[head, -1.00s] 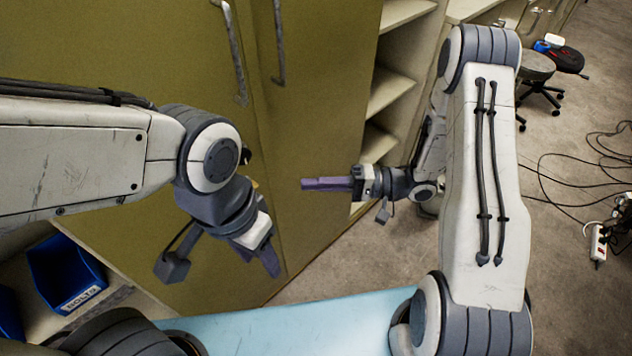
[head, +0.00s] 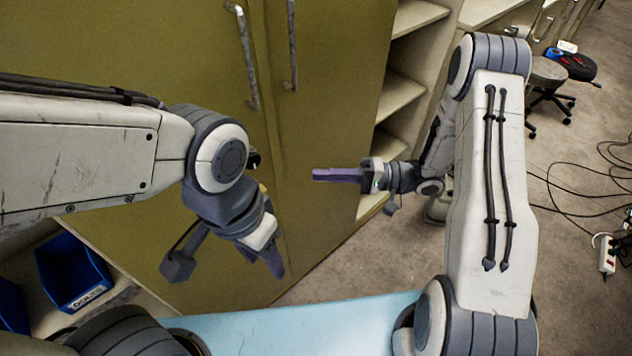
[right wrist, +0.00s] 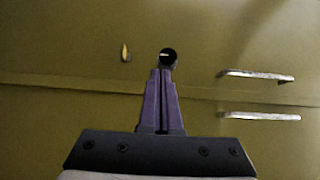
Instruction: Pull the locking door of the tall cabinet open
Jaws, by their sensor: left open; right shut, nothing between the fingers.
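The tall cabinet (head: 330,90) is olive green, with two doors that look shut. A bar handle (head: 245,57) is on the left door and another handle (head: 292,45) on the right door; both also show in the right wrist view. There, a round black lock-like knob (right wrist: 168,56) sits just beyond my right fingertips; contact is unclear. A small brass piece (right wrist: 126,52) is beside it. My right gripper (head: 316,174) is shut and empty, pointing left before the right door. My left gripper (head: 275,264) is open, pointing down before the doors, below the handles.
Open shelves (head: 400,95) stand right of the cabinet. A blue bin (head: 72,272) is at the lower left and a light blue surface (head: 300,325) lies in front. A stool (head: 548,75), cables and a power strip (head: 607,254) are on the floor at right.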

